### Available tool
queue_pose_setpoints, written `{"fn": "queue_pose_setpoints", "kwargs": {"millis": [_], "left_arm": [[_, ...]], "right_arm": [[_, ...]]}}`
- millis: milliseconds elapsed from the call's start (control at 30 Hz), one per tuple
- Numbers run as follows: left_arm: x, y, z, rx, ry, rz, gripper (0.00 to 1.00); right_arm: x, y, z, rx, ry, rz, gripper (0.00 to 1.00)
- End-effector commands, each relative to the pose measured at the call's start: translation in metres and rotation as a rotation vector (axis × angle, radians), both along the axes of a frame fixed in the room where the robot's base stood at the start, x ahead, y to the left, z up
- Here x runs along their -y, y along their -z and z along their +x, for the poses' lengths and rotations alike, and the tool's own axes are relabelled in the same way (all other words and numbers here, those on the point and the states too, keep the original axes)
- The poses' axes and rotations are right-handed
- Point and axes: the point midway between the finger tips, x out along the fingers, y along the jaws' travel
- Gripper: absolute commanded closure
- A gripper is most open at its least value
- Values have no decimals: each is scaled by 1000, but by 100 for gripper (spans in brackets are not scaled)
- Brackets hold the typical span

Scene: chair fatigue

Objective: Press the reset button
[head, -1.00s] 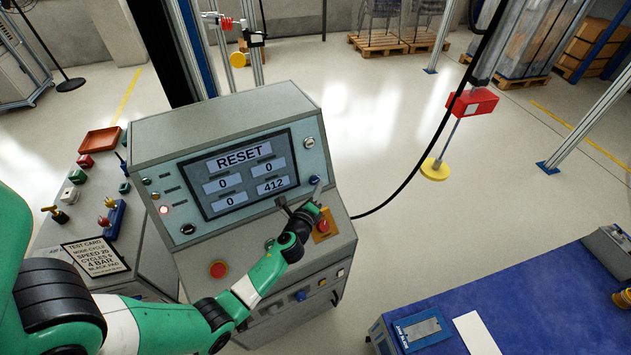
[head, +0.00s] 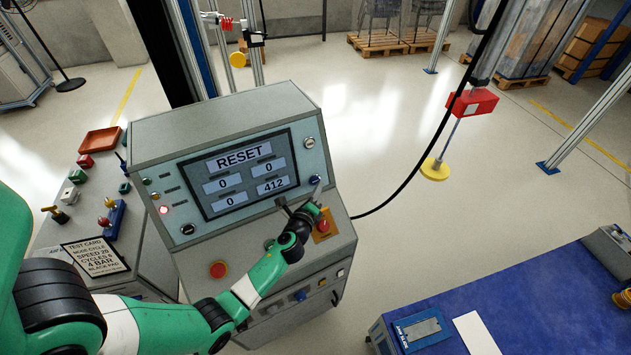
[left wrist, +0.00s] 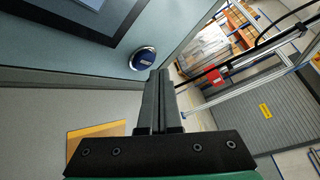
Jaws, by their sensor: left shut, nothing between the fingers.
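The control cabinet (head: 150,125) has a screen (head: 240,172) that reads RESET, with 0, 0, 0 and 412 below it. A round blue button (head: 315,180) sits at the lower right of its upright panel. It also shows in the left wrist view (left wrist: 143,58), just left of the fingertips. My left gripper (head: 316,192) is shut and empty, its tips close to the blue button; I cannot tell whether they touch it. The button's face label is too small to read. My right gripper is not in view.
A red button (head: 323,226) on a yellow plate lies beside my left gripper. Another red button (head: 218,270) is at the desk's front. A side console (head: 75,215) with switches stands left. A blue table (head: 530,300) is at right. A black cable (head: 425,150) hangs behind the cabinet's right side.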

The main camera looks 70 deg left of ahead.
Motion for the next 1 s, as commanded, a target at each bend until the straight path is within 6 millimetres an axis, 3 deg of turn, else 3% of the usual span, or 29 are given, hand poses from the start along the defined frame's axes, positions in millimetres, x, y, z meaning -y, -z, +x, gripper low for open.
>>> {"fn": "queue_pose_setpoints", "kwargs": {"millis": [1000], "left_arm": [[-8, 2, -1, 0, 0, 0, 100]], "right_arm": [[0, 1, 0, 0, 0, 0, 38]]}}
